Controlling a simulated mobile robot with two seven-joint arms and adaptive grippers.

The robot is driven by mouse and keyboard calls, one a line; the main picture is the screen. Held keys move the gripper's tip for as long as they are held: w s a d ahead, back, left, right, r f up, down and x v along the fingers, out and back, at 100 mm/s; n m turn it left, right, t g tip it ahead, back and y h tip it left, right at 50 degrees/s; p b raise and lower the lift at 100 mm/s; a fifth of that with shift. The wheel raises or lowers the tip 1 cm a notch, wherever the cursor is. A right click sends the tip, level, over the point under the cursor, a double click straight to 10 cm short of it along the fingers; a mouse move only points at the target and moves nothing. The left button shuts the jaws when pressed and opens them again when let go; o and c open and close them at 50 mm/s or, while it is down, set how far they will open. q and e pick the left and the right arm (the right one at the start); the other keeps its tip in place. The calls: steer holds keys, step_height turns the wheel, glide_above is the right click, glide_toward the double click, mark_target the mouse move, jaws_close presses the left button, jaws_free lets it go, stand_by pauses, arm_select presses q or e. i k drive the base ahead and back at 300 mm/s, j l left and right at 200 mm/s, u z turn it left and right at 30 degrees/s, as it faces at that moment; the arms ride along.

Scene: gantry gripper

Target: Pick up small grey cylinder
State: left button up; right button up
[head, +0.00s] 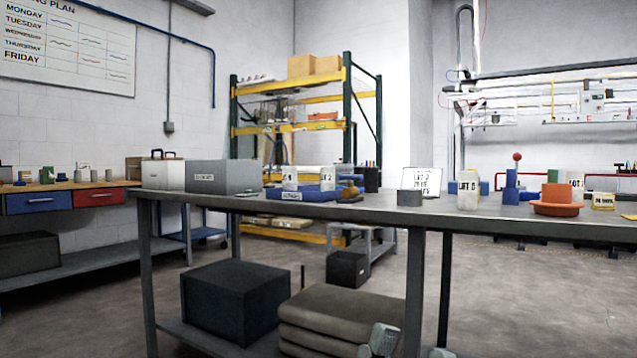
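My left gripper (382,342) shows only in part at the bottom edge of the head view. It is low in front of the table, below the cylinder and apart from it. Most of it is cut off, so I cannot tell whether it is open or shut. A second small grey-green part shows just to its right. I cannot identify my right gripper in this view.
A lettered white sign (421,181) stands behind the cylinder. A blue tray (300,194) and a grey box (225,177) are to the left. The tabletop beside the cylinder is mostly clear.

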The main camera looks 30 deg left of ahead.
mark_target(328, 173)
steer(key=j, duration=0.6)
steer(key=j+z, duration=0.15)
steer(key=j, duration=0.4)
steer(key=k+j, duration=0.1)
steer(key=j, duration=0.5)
steer(key=j+z, duration=0.1)
steer(key=j, duration=0.45)
steer(key=k+j, duration=0.1)
steer(key=j, duration=0.5)
steer(key=k+j+z, duration=0.15)
steer(key=j, duration=0.4)
steer(key=i+j, duration=0.05)
